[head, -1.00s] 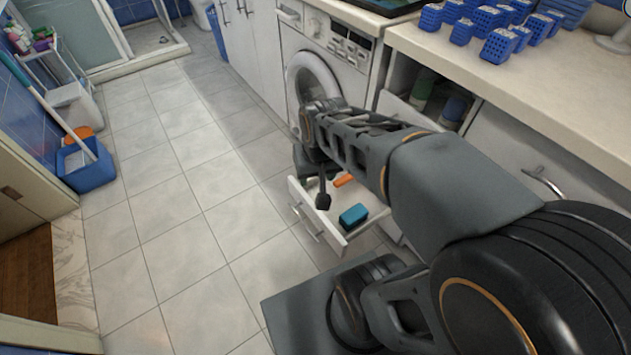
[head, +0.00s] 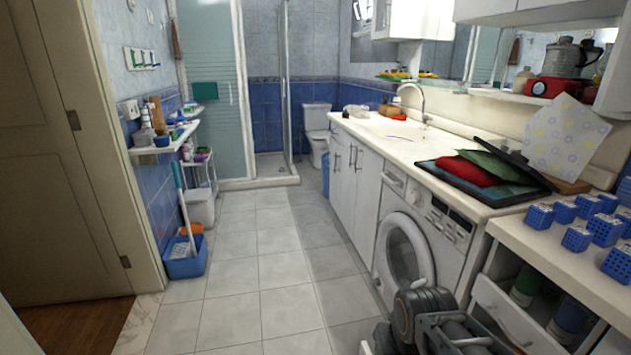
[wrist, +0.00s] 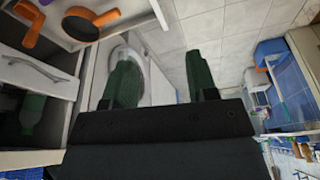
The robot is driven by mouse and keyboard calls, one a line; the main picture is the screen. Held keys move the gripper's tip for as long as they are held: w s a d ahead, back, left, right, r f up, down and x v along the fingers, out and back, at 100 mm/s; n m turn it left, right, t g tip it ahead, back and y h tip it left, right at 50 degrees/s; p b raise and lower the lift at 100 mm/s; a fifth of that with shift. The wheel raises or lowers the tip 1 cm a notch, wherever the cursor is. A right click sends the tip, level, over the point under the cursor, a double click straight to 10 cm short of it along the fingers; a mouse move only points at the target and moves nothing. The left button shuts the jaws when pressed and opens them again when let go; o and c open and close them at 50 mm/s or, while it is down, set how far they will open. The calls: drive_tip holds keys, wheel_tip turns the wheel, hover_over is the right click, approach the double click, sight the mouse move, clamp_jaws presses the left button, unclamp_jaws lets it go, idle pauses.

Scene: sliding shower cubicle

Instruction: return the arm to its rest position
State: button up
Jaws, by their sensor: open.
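My gripper (wrist: 163,78) shows in the wrist view with its two green fingers well apart and nothing between them. In the head view, my folded arm (head: 440,318) is low at the bottom, in front of the washing machine (head: 428,225). I cannot make out the fingers there.
In the wrist view, orange items (wrist: 88,22) lie in an open drawer at upper left. In the head view, the counter (head: 545,262) with blue baskets (head: 605,230) stands at right. A blue bucket (head: 186,262) is at left. The tiled floor (head: 255,265) between is clear.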

wheel_tip(320, 180, up, 24)
drive_tip(key=p, duration=2.1)
drive_tip(key=shift+s+a+t, duration=0.2)
drive_tip(key=shift+s+t, duration=0.1)
drive_tip(key=shift+s, duration=0.05)
drive_tip(key=shift+r, duration=0.15)
drive_tip(key=shift+c, duration=0.5)
